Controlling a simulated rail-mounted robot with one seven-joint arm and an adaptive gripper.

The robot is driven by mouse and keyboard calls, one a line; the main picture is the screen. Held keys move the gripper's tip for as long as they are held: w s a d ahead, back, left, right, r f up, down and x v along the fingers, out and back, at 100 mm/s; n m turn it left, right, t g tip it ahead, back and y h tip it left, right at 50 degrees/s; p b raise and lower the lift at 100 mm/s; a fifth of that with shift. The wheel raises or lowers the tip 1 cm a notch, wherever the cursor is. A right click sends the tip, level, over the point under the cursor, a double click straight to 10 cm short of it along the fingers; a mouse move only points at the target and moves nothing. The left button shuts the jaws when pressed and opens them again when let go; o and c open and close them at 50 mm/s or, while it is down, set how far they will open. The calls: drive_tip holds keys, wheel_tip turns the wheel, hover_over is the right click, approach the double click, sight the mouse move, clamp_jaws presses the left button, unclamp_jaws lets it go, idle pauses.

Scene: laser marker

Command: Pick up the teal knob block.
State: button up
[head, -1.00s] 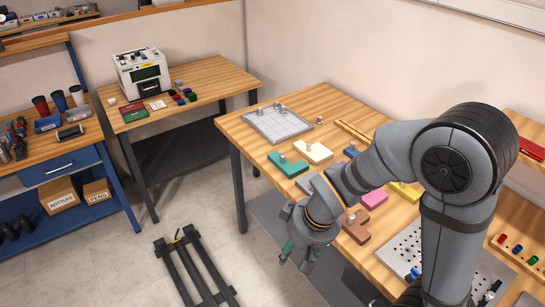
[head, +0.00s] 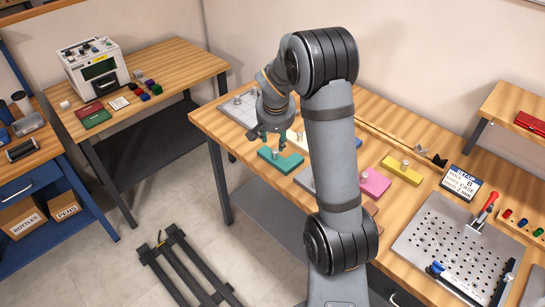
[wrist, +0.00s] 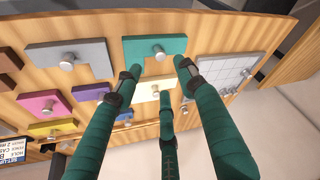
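The teal knob block (head: 288,166), a flat teal plate with a small metal knob, lies on the wooden table near its front left edge. In the wrist view the teal knob block (wrist: 140,46) lies just beyond my fingertips, with its knob showing between the two outer fingers. My gripper (head: 272,140) hangs above and slightly left of the block in the head view. In the wrist view its three green fingers (wrist: 158,74) are spread apart and hold nothing. A gap seems to remain between fingertips and knob; its exact size is hard to judge.
A grey plate (wrist: 66,53) with a knob lies beside the teal block. A cream block (wrist: 154,95), a pink block (head: 373,185) and a yellow block (head: 402,171) lie nearby. A gridded grey board (head: 238,112) is at the table's far left.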

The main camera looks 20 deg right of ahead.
hover_over(275, 150)
drive_tip(key=s+a, duration=0.2)
wheel_tip(275, 150, down, 5)
drive_tip(key=shift+s+d+r, duration=0.1)
drive_tip(key=shift+s+d, duration=0.15)
drive_tip(key=shift+d, duration=0.05)
drive_tip(key=p+x, duration=0.1)
drive_tip(key=x, duration=0.3)
drive_tip(key=shift+w+d+f, duration=0.25)
drive_tip(key=shift+f, duration=0.05)
drive_tip(key=shift+s, duration=0.1)
drive_tip(key=shift+c, duration=0.9)
drive_tip(key=c, duration=0.7)
clamp_jaws()
